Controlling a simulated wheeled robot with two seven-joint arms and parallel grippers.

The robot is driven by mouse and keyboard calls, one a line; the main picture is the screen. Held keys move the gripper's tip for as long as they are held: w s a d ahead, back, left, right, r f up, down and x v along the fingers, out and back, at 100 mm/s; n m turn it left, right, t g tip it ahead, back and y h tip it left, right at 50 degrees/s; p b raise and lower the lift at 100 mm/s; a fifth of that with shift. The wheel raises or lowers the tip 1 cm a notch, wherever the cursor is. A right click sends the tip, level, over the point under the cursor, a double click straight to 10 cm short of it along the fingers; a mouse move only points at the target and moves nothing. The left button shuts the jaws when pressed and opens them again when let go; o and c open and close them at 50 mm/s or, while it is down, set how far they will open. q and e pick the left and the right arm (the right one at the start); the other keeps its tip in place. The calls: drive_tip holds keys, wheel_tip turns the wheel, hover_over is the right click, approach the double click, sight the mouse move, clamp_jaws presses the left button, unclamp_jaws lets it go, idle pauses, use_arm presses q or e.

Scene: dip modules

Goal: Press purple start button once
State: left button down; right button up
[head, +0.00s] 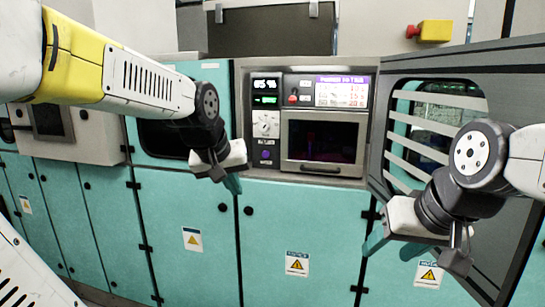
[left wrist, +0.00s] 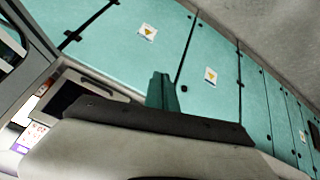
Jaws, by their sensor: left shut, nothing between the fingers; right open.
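The small round purple button (head: 265,155) sits on the dark control strip of the panel, below a white dial (head: 265,124). My left gripper (head: 233,184) is just left of and below the button in the head view, apart from it in the picture. Its teal fingers are shut together with nothing between them. The closed fingers also show in the left wrist view (left wrist: 162,92), where the button cannot be seen. My right gripper (head: 424,262) is open and empty in front of the cabinets at the lower right.
The panel (head: 243,95) has lit displays, a red knob (head: 293,97) and a dark window with a handle (head: 321,170). An open framed door (head: 378,150) stands to its right. Teal cabinets (head: 285,225) run below. A yellow box with a red button (head: 430,31) is upper right.

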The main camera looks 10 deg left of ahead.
sight(266, 154)
use_arm(q)
drive_tip(key=w+a+f+n+t+y, duration=0.1)
drive_tip(key=w+f+n, duration=0.1)
drive_tip(key=w, duration=1.4)
drive_tip(key=w+f+n+t+y, duration=0.1)
drive_tip(key=w+f+n+y, duration=0.1)
drive_tip(key=w, duration=1.5)
drive_tip(key=shift+a+f, duration=0.4)
drive_tip(key=shift+f, duration=0.35)
drive_tip(key=shift+w+d, duration=0.15)
drive_tip(key=shift+w, duration=1.3)
drive_tip(key=shift+w+d, duration=0.2)
drive_tip(key=shift+w, duration=1.2)
drive_tip(key=shift+w+d, duration=0.15)
drive_tip(key=shift+w, duration=1.3)
drive_tip(key=shift+w, duration=0.4)
